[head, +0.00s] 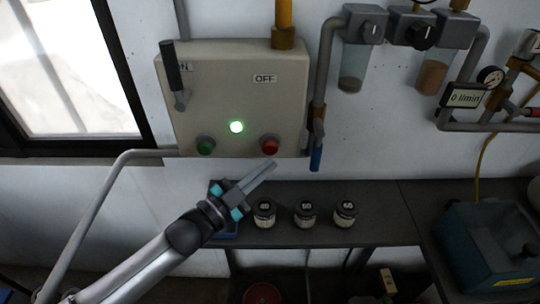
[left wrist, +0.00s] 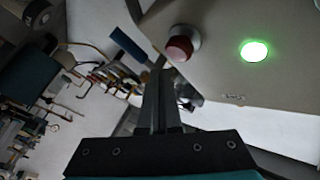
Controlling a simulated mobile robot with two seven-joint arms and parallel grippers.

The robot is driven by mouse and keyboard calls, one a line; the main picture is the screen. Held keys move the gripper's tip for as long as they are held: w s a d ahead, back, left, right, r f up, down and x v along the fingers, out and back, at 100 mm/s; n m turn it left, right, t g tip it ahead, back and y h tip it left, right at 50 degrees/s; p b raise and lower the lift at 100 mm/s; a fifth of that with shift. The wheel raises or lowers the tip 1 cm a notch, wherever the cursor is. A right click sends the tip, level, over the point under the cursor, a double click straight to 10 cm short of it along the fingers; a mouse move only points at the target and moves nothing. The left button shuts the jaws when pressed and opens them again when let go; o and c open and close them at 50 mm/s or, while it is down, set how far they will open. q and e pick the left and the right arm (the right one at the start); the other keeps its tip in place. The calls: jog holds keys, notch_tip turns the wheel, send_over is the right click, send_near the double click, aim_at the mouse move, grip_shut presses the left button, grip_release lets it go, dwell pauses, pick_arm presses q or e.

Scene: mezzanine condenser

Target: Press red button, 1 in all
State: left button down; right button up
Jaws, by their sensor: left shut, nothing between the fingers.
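The red button (head: 270,144) sits at the lower right of a beige control box (head: 220,95) on the wall. A green button (head: 205,146) is at its lower left, and a lit green lamp (head: 236,127) is between and above them. My left gripper (head: 271,166) is shut and empty, its tips just below the red button in the head view. In the left wrist view the red button (left wrist: 181,45) shows beyond the fingertips (left wrist: 158,75), with a visible gap in the picture. My right gripper is not in view.
A shelf (head: 385,228) below holds several small jars (head: 305,212). A blue-handled pipe (head: 316,158) runs beside the box on the right. A lever (head: 172,70) is on the box's left. A teal machine (head: 490,245) stands at the right.

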aim_at(276, 151)
pick_arm(q)
jog(key=shift+w, duration=0.55)
jog(key=shift+w, duration=0.1)
dwell(1.6)
jog(key=shift+w+b, duration=0.35)
jog(key=shift+w+b, duration=0.3)
jog(key=shift+w, duration=0.25)
dwell(0.7)
dwell(0.3)
jog(key=shift+s+p, duration=0.65)
jog(key=shift+s, duration=0.35)
